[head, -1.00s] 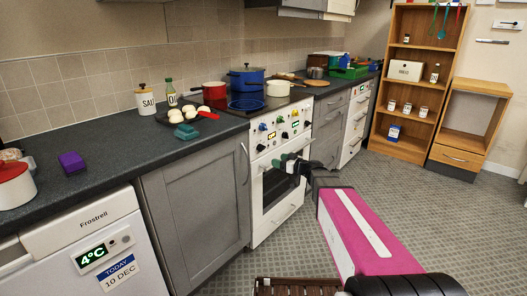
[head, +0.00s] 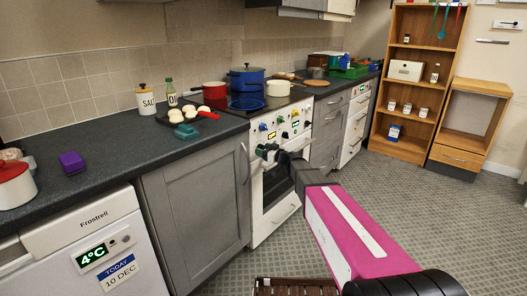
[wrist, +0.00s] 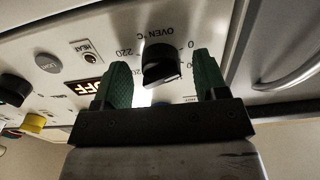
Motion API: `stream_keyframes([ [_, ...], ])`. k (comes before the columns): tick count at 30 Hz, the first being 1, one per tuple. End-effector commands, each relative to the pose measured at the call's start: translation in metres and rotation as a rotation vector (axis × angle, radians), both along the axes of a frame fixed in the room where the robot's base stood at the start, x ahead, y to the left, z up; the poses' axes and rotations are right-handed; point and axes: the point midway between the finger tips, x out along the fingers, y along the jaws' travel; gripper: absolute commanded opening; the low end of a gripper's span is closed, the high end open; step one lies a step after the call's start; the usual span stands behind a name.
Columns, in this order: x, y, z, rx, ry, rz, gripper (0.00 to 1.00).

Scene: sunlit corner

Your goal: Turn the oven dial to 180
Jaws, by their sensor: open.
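The white oven (head: 268,225) stands in the counter row in the head view, with its knobbed panel facing the room. My gripper (head: 266,151) is at the panel's lower left part. In the wrist view the black oven dial (wrist: 160,66) sits under the label "OVEN °C", with 220 to its left and 0 to its right. My gripper (wrist: 161,75) is open, its green fingers on either side of the dial, and I cannot tell whether they touch it. Part of the scale is hidden. An orange display (wrist: 86,85) beside it appears to read OFF.
A metal handle (wrist: 285,90) runs at the right. Pots, including a blue one (head: 246,78), stand on the hob. The grey carpet (head: 420,215) to the right is clear.

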Motion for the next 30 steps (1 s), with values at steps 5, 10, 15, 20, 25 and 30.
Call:
stream_keyframes([
  [5,0.0018,0.0029,0.0001,0.0,0.0,0.0,0.66],
  [10,0.0016,0.0027,0.0,0.0,0.0,0.0,0.63],
  [15,0.0015,0.0026,0.0,0.0,0.0,0.001,0.18],
  [20,0.0014,0.0026,-0.0001,0.002,0.003,0.001,0.18],
  [25,0.0014,0.0026,-0.0001,0.022,0.028,0.001,0.18],
  [30,0.0012,0.0028,-0.0001,0.073,0.094,0.002,0.18],
])
